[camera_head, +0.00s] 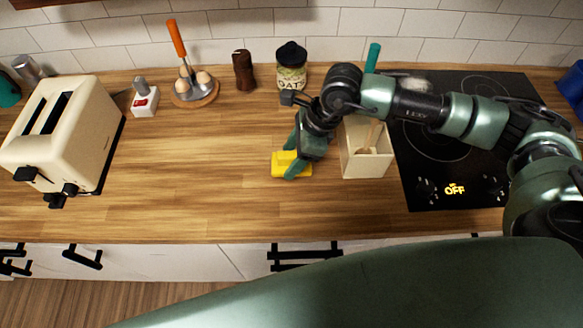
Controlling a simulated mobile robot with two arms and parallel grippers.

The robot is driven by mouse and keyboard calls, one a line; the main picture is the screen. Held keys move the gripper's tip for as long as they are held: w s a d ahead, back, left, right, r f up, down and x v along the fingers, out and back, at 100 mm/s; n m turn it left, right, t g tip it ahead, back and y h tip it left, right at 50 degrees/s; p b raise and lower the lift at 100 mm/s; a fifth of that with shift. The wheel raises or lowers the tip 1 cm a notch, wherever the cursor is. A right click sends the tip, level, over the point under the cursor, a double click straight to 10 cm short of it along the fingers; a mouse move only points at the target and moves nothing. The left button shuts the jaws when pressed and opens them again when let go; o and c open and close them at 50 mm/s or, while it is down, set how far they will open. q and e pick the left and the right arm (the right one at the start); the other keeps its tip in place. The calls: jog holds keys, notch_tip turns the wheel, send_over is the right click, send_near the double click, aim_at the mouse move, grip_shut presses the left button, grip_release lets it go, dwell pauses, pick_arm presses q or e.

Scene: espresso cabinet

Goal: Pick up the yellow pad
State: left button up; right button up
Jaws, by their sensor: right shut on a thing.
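The yellow pad (279,167) is a small bright yellow block at the middle of the wooden counter. My right gripper (293,168) points down over it, with its green fingers around the pad. The gripper is shut on the pad and hides part of its middle and right side. I cannot tell whether the pad touches the counter or is slightly above it. My left gripper is not in view.
A cream utensil box (365,165) stands close right of my right gripper, before the black cooktop (435,180). An oat jar (291,75) and a dark brown mill (243,70) stand behind. A toaster (62,135) is at left. The counter (190,165) between is clear.

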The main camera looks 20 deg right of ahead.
aim_at(291, 154)
notch_tip(291, 154, up, 14)
jog(key=b, duration=0.3)
jog(key=shift+r, duration=0.2)
